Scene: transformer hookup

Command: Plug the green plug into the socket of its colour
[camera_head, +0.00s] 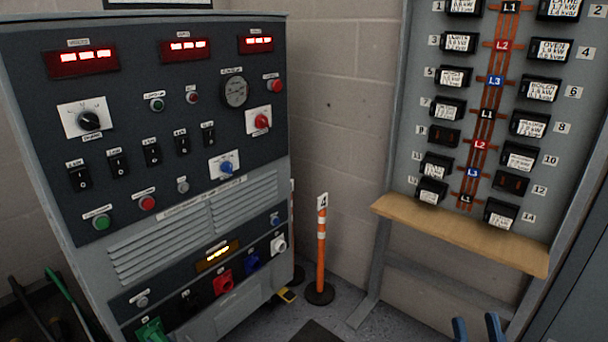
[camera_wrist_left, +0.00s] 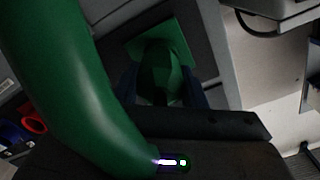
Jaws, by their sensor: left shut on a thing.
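In the left wrist view my left gripper (camera_wrist_left: 162,92) has its blue fingers closed around a dark green plug (camera_wrist_left: 160,72). A thick green cable (camera_wrist_left: 75,85) fills the left of that view; a piece of it shows at the lower left of the head view (camera_head: 68,305). The green socket (camera_head: 151,331) is at the bottom edge of the grey cabinet. Its green plate (camera_wrist_left: 172,38) shows directly behind the plug; I cannot tell whether plug and socket touch. My right gripper (camera_head: 477,328) is open and empty at the bottom right, its two blue fingertips apart.
Red (camera_head: 223,284), blue (camera_head: 252,263), white (camera_head: 278,244) and black (camera_head: 190,300) sockets line the cabinet's lower panel. An orange post (camera_head: 321,250) stands right of the cabinet. A wooden shelf (camera_head: 460,235) juts out below the breaker board (camera_head: 398,140). Dark cables (camera_head: 35,312) lie lower left.

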